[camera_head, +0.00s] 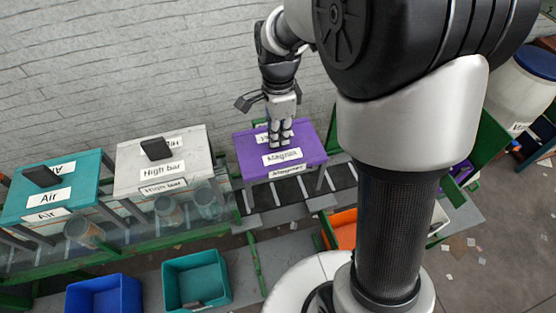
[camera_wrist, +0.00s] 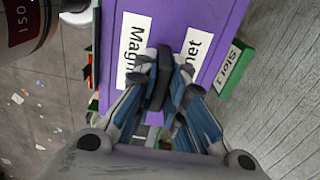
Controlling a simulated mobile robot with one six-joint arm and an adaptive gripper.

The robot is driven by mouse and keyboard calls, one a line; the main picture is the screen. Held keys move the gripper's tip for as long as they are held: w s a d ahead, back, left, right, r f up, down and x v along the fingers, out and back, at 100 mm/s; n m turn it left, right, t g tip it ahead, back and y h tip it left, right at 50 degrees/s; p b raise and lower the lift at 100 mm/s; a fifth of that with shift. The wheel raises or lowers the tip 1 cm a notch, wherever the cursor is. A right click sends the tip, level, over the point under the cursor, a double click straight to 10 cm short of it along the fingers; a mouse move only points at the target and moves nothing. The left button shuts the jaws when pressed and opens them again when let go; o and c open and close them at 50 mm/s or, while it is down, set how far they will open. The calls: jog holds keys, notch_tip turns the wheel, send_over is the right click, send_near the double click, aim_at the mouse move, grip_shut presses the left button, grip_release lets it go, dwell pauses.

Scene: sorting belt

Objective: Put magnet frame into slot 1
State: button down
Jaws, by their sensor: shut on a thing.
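The magnet frame (camera_head: 302,157) is a purple, table-like cover with white "Magnet" labels. It stands level over the dark roller belt, right of the white frame; I cannot tell whether its legs rest or hang just clear. My gripper (camera_head: 280,141) comes down from above and is shut on the dark handle at the middle of its top. The wrist view shows the gripper (camera_wrist: 163,92) closed around that handle, with the purple top (camera_wrist: 190,15) below. A green plate with a slot label (camera_wrist: 234,68) shows beside the frame; its number looks like 1 but is small.
A white "High bar" frame (camera_head: 190,150) and a teal "Air" frame (camera_head: 85,178) stand in line to the left. Clear cylinders sit by the belt near them. Blue (camera_head: 103,297) and teal (camera_head: 184,264) bins stand in front. A grey brick wall is behind.

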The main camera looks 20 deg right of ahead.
notch_tip(320, 180, down, 10)
jog(key=b, duration=0.2)
jog(key=shift+r, duration=0.2)
jog(key=shift+f, duration=0.15)
jog(key=c, duration=1.7)
grip_release()
jog(key=shift+o, duration=0.2)
notch_tip(320, 180, up, 12)
jog(key=p, duration=0.3)
jog(key=s+r+n+t, duration=0.2)
jog(key=s+r+n, duration=0.3)
jog(key=s+n, duration=0.4)
jog(key=s+r+n+t, duration=0.2)
jog(key=s+r+n, duration=0.3)
jog(key=s+n, duration=0.4)
jog(key=s, duration=0.3)
jog(key=shift+s+r+t, duration=0.2)
jog(key=shift+r+t, duration=0.1)
jog(key=shift+r, duration=0.1)
